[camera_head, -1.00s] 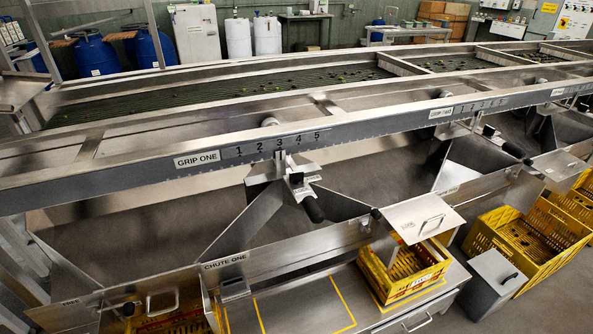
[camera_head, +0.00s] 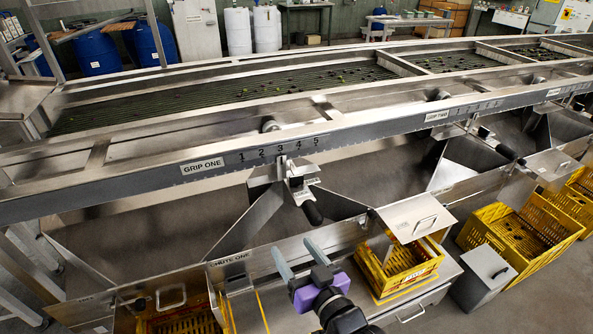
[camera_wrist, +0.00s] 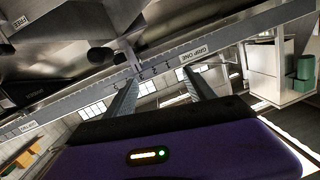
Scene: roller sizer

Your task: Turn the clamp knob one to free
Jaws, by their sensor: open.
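The clamp at GRIP ONE hangs under the front rail, with a pointer (camera_head: 282,160) near 3 on the number scale. Its black clamp knob (camera_head: 312,213) sticks out toward me and downward. A dark knob-like part (camera_wrist: 100,57), probably the same knob, shows in the wrist view left of the fingers. My gripper (camera_head: 293,246) is open and empty, its two grey fingers pointing up in front of CHUTE ONE. It is below and slightly left of the knob, apart from it. The open fingers also show in the wrist view (camera_wrist: 158,78).
The GRIP ONE label (camera_head: 203,167) is on the rail (camera_head: 130,187). Metal chute plates (camera_head: 245,222) flank the clamp. A lidded chute end (camera_head: 413,215) and yellow crate (camera_head: 405,262) stand to the right of my gripper. A second black handle (camera_head: 505,151) is under GRIP TWO.

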